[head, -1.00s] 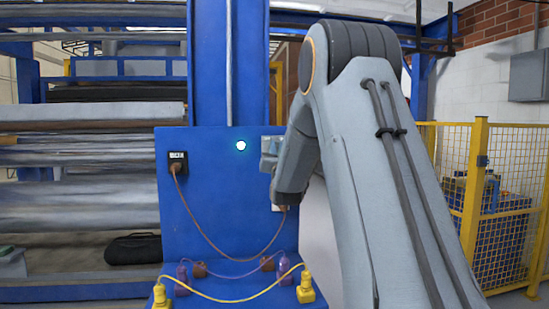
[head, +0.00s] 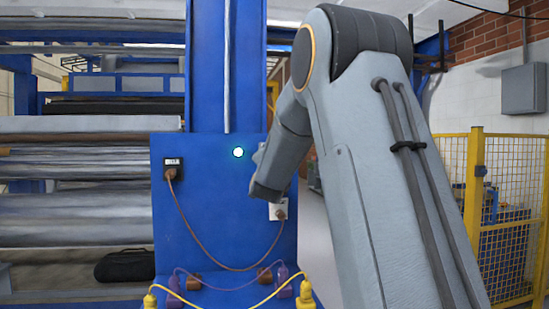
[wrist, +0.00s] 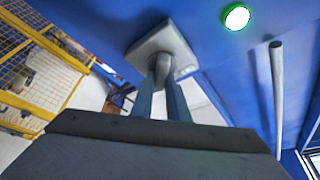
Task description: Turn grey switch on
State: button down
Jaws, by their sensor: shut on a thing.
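The grey switch (wrist: 168,42) shows in the wrist view as a light grey square plate on the blue panel (wrist: 215,55), with a short lever standing out from it. My gripper (wrist: 164,78) has its two fingers close together on the lever. Its fingertips partly cover the lever, so I cannot tell the lever's exact position. In the head view my arm hides the switch, and part of my gripper (head: 258,156) shows at the panel's right side. A round lamp (head: 238,152) left of the gripper is lit; it looks green in the wrist view (wrist: 236,16).
Purple and yellow plugs with cables (head: 225,301) stand on the ledge below. A yellow mesh fence (head: 505,200) is at right, metal rollers (head: 75,212) at left.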

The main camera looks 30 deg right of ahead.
jog(key=shift+f, duration=0.1)
dwell(0.3)
jog(key=c, duration=1.7)
grip_release()
jog(key=shift+b+v, duration=0.75)
jog(key=shift+v, duration=3.15)
